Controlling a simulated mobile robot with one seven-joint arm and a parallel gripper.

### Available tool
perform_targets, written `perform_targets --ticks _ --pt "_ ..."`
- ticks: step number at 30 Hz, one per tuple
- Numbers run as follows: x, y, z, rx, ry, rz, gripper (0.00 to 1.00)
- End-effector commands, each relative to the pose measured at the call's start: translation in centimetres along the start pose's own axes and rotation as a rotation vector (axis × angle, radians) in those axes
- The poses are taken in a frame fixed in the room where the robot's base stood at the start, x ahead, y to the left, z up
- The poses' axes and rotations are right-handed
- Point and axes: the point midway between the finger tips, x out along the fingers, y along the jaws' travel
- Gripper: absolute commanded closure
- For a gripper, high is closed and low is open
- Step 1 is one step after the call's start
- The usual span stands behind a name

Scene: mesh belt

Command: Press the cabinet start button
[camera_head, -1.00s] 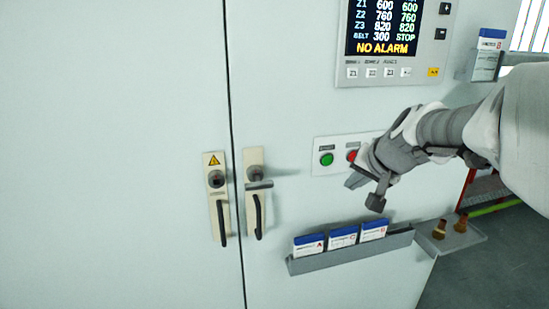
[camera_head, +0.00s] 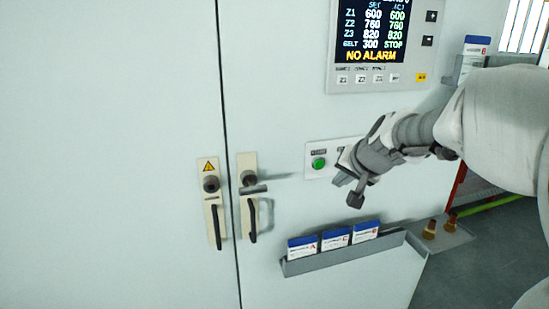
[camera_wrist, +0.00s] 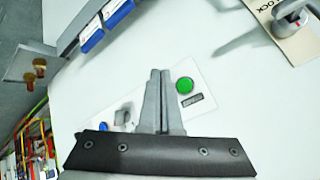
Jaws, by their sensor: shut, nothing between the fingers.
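The green start button (camera_head: 319,163) sits on a small white button panel (camera_head: 316,147) on the cabinet front. It also shows in the wrist view (camera_wrist: 184,85), just right of my fingertips, with a dark label beside it. My gripper (camera_head: 343,181) is just right of the green button in the head view and hides the red button there. In the wrist view its two fingers (camera_wrist: 160,72) are closed together and hold nothing. The fingers overlap the panel, apart from the green button in the picture. I cannot tell the gap between fingertips and panel.
A display (camera_head: 378,40) reading NO ALARM is above the panel. A grey rack (camera_head: 345,258) with blue-and-white boxes is below. Door handles (camera_head: 250,205) stick out at the left. A small shelf (camera_head: 446,233) with two brown items is at the lower right.

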Motion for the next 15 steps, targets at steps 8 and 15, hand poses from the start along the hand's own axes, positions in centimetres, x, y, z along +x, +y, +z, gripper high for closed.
perform_targets --ticks 8,15 --pt "2.1 -2.2 -2.0 -0.003 -0.004 -0.003 1.00" --pt "3.7 -2.9 -2.9 -0.001 -0.002 0.000 1.00"
